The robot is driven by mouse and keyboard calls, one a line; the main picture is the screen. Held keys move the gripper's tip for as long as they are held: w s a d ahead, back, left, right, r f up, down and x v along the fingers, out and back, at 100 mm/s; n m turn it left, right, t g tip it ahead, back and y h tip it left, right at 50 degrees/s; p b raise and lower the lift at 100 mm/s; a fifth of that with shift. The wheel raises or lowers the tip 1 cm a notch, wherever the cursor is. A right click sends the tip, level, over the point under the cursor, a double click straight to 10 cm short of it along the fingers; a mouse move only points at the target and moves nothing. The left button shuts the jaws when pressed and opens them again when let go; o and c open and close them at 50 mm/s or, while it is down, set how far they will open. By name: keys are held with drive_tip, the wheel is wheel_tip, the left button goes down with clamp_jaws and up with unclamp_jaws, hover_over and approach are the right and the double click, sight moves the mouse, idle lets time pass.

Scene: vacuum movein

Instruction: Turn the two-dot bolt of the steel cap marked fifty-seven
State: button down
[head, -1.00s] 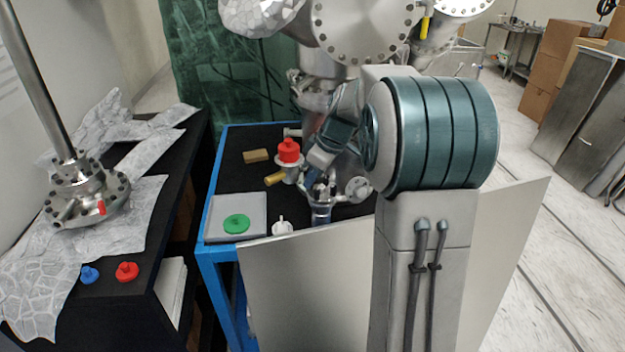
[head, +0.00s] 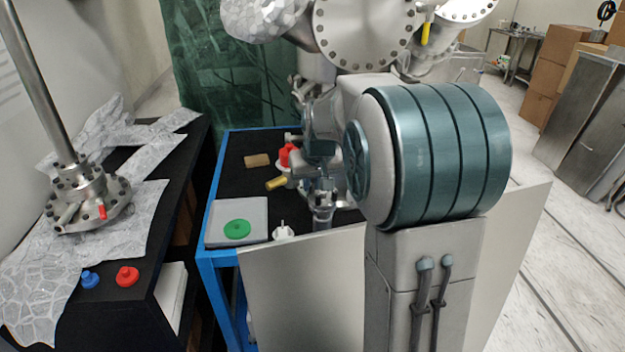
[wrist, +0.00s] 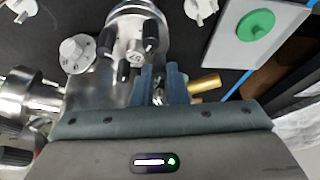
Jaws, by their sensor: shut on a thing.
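The steel cap (wrist: 124,22) is a round metal fitting with dark-headed bolts around it, at the top middle of the wrist view. A small pale tag (wrist: 136,57) on it bears a mark too small to read surely. In the head view the cap (head: 322,199) stands upright on the blue-edged bench. My gripper (wrist: 161,72) is at the cap's near side, its teal fingers close around a small metal part, seemingly a bolt. Its dots are hidden. In the head view my gripper (head: 321,178) is partly hidden behind my arm.
Beside the cap are a brass cylinder (wrist: 205,83), a white fitting (wrist: 77,52) and a grey tray (head: 225,210) with a green disc (head: 237,229). A red-capped fitting (head: 285,156) stands behind. A large steel chamber (head: 362,35) hangs overhead. A metal panel (head: 300,290) fronts the bench.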

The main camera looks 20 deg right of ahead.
drive_tip(key=shift+m, duration=0.6)
drive_tip(key=c, duration=1.4)
unclamp_jaws()
drive_tip(key=shift+a, duration=0.1)
drive_tip(key=shift+c, duration=0.2)
